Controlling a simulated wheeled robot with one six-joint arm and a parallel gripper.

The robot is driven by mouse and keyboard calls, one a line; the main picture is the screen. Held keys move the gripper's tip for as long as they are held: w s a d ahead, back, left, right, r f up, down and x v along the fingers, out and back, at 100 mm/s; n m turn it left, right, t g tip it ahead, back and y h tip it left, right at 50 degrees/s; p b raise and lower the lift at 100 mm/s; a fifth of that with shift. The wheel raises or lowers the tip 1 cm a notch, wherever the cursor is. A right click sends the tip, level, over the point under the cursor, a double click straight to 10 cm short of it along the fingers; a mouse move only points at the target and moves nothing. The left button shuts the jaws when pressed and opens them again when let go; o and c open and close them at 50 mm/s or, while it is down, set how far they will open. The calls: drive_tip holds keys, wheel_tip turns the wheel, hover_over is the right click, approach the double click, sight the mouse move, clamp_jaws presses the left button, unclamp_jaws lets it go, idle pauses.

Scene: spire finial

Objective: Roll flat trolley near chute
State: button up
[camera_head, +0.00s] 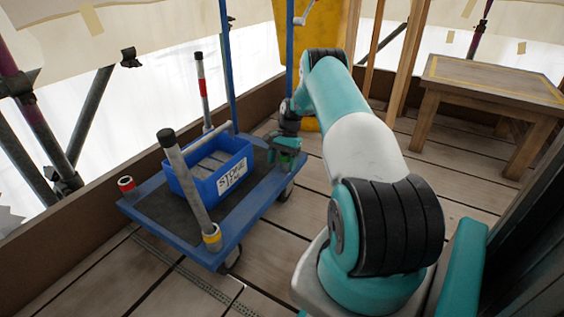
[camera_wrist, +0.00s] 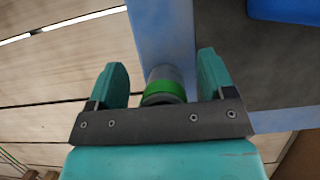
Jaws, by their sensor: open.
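The flat trolley (camera_head: 232,232) has a blue frame and a dark deck, and stands on the plank floor at left centre. A post with a yellow ring (camera_head: 187,182) rises tilted at its near corner. A red-banded post (camera_head: 203,88) stands at its far side, and a short red-ringed stub (camera_head: 127,184) at its left corner. My gripper (camera_head: 287,152) is at the trolley's right side. In the wrist view my open jaws (camera_wrist: 162,80) straddle a grey post with a green ring (camera_wrist: 163,88). Contact cannot be told. The yellow chute (camera_head: 338,22) is behind, partly hidden by my arm.
Blue uprights (camera_head: 227,60) rise at the trolley's far end. A wooden table (camera_head: 490,80) stands at the right back. Low boards and scaffold poles (camera_head: 88,120) edge the left. Floor between trolley and table is open.

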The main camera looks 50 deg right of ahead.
drive_tip(key=p+v, duration=0.6)
drive_tip(key=v, duration=0.6)
drive_tip(key=shift+a, duration=0.15)
